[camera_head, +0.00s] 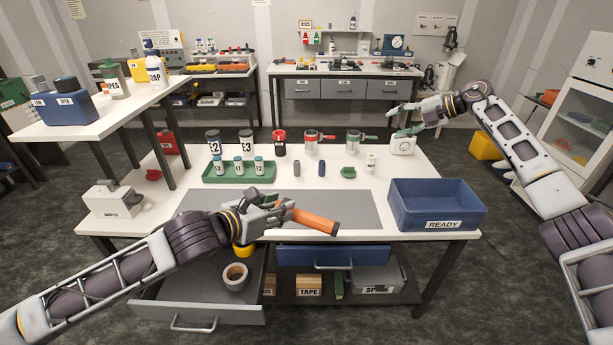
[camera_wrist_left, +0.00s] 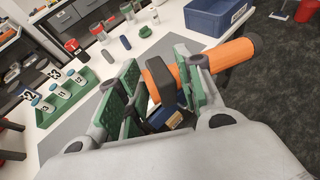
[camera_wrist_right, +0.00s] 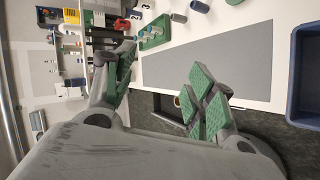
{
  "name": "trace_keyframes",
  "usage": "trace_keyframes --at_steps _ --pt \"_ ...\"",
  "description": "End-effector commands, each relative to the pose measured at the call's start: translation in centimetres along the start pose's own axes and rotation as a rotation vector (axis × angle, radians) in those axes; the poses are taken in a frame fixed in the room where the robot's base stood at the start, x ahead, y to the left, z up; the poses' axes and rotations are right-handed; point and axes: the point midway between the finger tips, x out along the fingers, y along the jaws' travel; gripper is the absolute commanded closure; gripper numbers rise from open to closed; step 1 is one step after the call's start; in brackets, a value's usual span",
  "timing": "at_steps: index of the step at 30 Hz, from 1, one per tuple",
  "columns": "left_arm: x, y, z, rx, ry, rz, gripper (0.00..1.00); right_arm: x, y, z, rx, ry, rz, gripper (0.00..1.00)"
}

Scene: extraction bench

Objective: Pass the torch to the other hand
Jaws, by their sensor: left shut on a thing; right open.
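The torch (camera_head: 312,219) has an orange body and a dark end cap. My left gripper (camera_head: 277,210) is shut on it above the front part of the grey mat, and the torch's capped end points right. In the left wrist view the torch (camera_wrist_left: 225,57) lies between the green-padded fingers (camera_wrist_left: 160,85), its orange length sticking out to the right; part of it is hidden by the fingers. My right gripper (camera_head: 393,123) is open and empty at the back right of the bench, in front of the white dial device, well apart from the torch. Its spread fingers show in the right wrist view (camera_wrist_right: 160,85).
A blue READY bin (camera_head: 437,204) stands at the bench's right end. A green tray (camera_head: 240,172) with small bottles and several jars stand behind the grey mat (camera_head: 355,208). A white dial device (camera_head: 403,145) is near my right gripper. An open drawer (camera_head: 205,295) juts out below, at front left.

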Motion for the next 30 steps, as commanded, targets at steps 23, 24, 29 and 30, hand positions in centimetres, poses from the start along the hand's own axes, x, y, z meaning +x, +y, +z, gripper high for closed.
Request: trace_keyframes --at_steps 23,24,29,30 --pt "0.0 0.0 0.1 0.0 -0.001 0.0 1.0 8.9 9.7 -22.5 -0.843 0.381 -0.292 0.45" --pt "0.0 0.0 0.1 0.0 -0.001 0.0 1.0 9.2 9.7 -23.6 -0.885 0.402 -0.31 0.45" --pt "0.0 0.0 0.1 0.0 -0.001 0.0 1.0 9.9 9.5 -27.8 -1.052 0.487 -0.385 0.45" --pt "0.0 0.0 0.1 0.0 -0.001 0.0 1.0 10.0 9.3 -28.8 -1.093 0.509 -0.404 0.45"
